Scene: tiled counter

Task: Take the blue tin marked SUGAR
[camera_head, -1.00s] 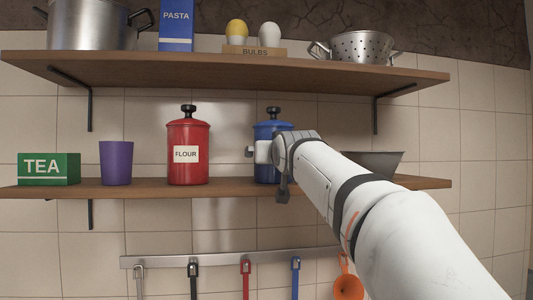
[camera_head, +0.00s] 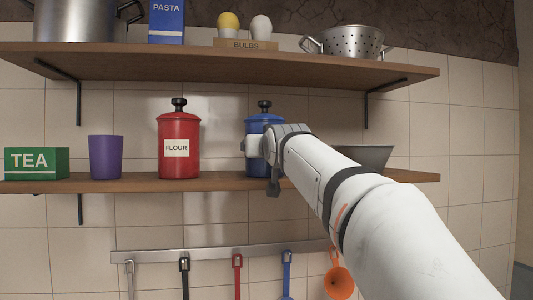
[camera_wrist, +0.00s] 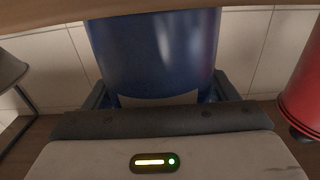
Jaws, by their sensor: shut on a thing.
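The blue tin (camera_head: 264,123) with a black knob stands upright at the lower shelf, right of the red FLOUR tin (camera_head: 179,130). My gripper (camera_head: 263,147) is shut on the blue tin's body from the front and right, hiding much of it. In the wrist view, which looks upside down, the blue tin (camera_wrist: 155,50) fills the space between the two dark fingers (camera_wrist: 160,92). A pale label edge shows there, but its writing is hidden. I cannot tell whether the tin's base touches the shelf.
The lower shelf (camera_head: 225,181) also holds a green TEA box (camera_head: 36,163), a purple cup (camera_head: 105,157) and a grey bowl (camera_head: 366,157) behind my arm. The upper shelf (camera_head: 220,61) is overhead. Utensils hang from a rail (camera_head: 210,256) below.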

